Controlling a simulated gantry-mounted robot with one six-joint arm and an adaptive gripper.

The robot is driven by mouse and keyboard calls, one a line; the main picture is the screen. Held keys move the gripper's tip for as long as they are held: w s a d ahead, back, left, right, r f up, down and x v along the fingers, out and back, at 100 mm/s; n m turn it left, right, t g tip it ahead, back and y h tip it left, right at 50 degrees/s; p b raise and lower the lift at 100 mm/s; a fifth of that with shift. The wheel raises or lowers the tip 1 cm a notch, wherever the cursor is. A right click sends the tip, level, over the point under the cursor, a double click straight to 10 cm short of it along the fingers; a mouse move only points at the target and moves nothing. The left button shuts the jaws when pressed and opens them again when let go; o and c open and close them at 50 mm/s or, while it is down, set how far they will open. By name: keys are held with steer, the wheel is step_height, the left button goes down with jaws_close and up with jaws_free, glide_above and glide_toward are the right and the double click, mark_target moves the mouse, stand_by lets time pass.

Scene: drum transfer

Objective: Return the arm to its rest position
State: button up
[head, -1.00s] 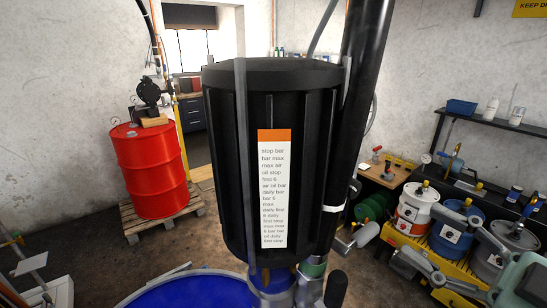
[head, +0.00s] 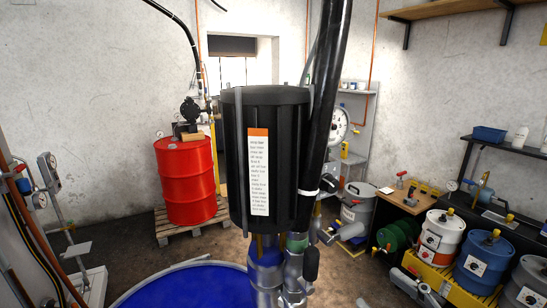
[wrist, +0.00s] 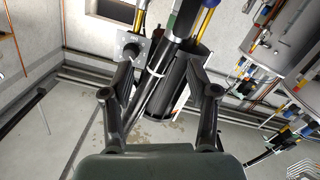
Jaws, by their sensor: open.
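My gripper (wrist: 160,72) is open and empty in the wrist view, with its two dark fingers spread apart. A black ribbed cylinder (wrist: 184,78) with a label and a black hose show beyond the fingers. The rest of my arm is out of that view.
The black cylinder (head: 285,160) hangs at the head view's centre. A red drum (head: 186,180) stands on a wooden pallet (head: 168,230) at the left. Several small drums, including a white one (head: 441,238), stand on a yellow base at the right. A black shelf (head: 510,145) is on the right wall.

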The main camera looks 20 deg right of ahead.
steer(key=w+a+f+m+g, duration=0.1)
steer(key=w+a+f+m, duration=0.1)
steer(key=a+f, duration=0.45)
steer(key=w+a+f+m+g, duration=0.1)
steer(key=w+a+f, duration=0.2)
steer(key=a+f, duration=0.35)
steer(key=s+a+f+m+g+h, duration=0.1)
steer(key=s+a+f, duration=0.15)
steer(key=a, duration=0.35)
steer(key=s+a+f+m+g+h, duration=0.1)
steer(key=s+a+f, duration=0.1)
steer(key=a+f, duration=0.3)
step_height(320, 180, up, 21)
steer(key=p, duration=2)
steer(key=shift+a+r, duration=0.2)
steer(key=shift+a, duration=0.15)
